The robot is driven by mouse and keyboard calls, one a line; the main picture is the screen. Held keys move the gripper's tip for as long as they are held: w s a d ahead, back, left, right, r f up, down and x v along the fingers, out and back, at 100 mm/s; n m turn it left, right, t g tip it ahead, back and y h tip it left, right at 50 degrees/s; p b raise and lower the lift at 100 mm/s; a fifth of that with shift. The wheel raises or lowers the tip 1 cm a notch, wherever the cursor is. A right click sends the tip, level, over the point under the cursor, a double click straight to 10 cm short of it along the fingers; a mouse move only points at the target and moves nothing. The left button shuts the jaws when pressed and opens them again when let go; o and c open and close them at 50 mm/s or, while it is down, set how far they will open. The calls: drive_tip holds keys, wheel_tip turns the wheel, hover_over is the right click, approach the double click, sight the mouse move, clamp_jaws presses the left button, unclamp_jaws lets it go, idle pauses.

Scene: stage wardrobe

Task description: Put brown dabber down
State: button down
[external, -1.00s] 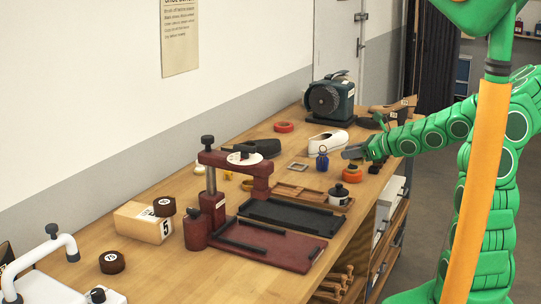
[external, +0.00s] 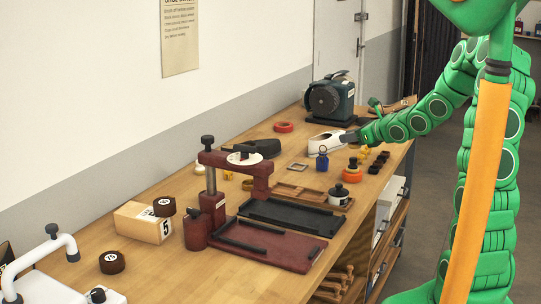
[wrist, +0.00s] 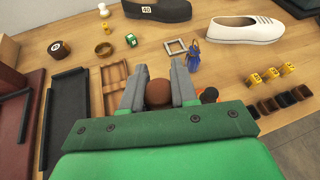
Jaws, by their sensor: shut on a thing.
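The brown dabber shows as a round brown top (wrist: 159,93) in the wrist view. My gripper (wrist: 160,85) is shut on it, with one grey finger on each side. Its lower part is hidden. In the external view my gripper (external: 347,137) is at the far part of the bench, by the white shoe (external: 327,142). I cannot make out the dabber there. I cannot tell how high it is above the bench.
Several yellow (wrist: 287,70) and dark blocks (wrist: 283,100) sit to the right. A wooden tray (wrist: 110,85) lies left of my gripper.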

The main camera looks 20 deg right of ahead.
drive_tip(key=w+d+r+m+t+h, duration=0.1)
drive_tip(key=w+r+m+h, duration=0.2)
drive_tip(key=w+r, duration=0.35)
drive_tip(key=s+a+r+n+y, duration=0.2)
drive_tip(key=a, duration=0.8)
drive_tip(key=s+a+r+n+g+y, duration=0.25)
drive_tip(key=s+a, duration=0.35)
drive_tip(key=a, duration=0.4)
drive_tip(key=s+a+r+n+g+y, duration=0.1)
drive_tip(key=s+a+n+g+y, duration=0.15)
drive_tip(key=s+a, duration=0.55)
drive_tip(key=s+a+r+n+g+y, duration=0.2)
drive_tip(key=s+a+n, duration=0.15)
drive_tip(key=a, duration=0.85)
drive_tip(key=s+a+f+n+g, duration=0.2)
drive_tip(key=s+a+n+g, duration=0.15)
drive_tip(key=s, duration=0.65)
drive_tip(key=s+a+f+n+g+h, duration=0.1)
drive_tip(key=s+a+f+n+g, duration=0.3)
drive_tip(key=s, duration=0.6)
drive_tip(key=s+a+n+g, duration=0.15)
drive_tip(key=s+g, duration=0.35)
drive_tip(key=s, duration=0.5)
hover_over(244, 276)
wheel_tip(244, 276, down, 16)
drive_tip(key=f, duration=0.1)
drive_tip(key=shift+f, duration=3.45)
